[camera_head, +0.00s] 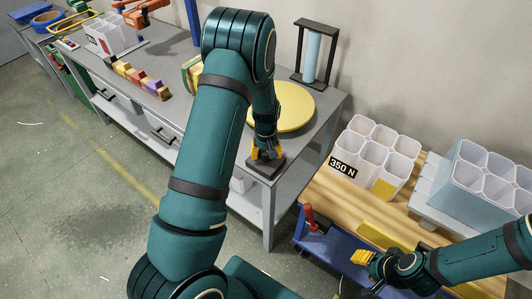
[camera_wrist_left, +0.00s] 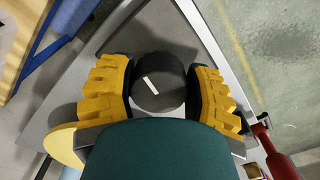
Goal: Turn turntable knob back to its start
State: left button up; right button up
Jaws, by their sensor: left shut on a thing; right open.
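The turntable (camera_head: 292,106) is a yellow disc on the grey bench, and its edge also shows in the left wrist view (camera_wrist_left: 62,143). A dark square base with the knob (camera_head: 262,168) sits at the bench's front corner. In the left wrist view the knob (camera_wrist_left: 158,92) is a dark round cylinder with a white line mark. My left gripper (camera_head: 266,153) has its yellow fingers shut on the knob, one on each side. My right gripper (camera_head: 362,257) is open and appears empty over the blue tray at lower right.
A blue tray (camera_head: 335,252) with a red-handled tool (camera_head: 313,220) lies below the wooden table (camera_head: 330,190). White cell containers (camera_head: 378,150) labelled 350 N stand on that table. A black frame with a light blue cylinder (camera_head: 312,55) stands behind the turntable. Coloured blocks (camera_head: 140,78) lie further left.

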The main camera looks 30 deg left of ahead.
dwell(0.4)
pick_arm(q)
jog(key=o, duration=1.2)
notch_tip(320, 180, up, 12)
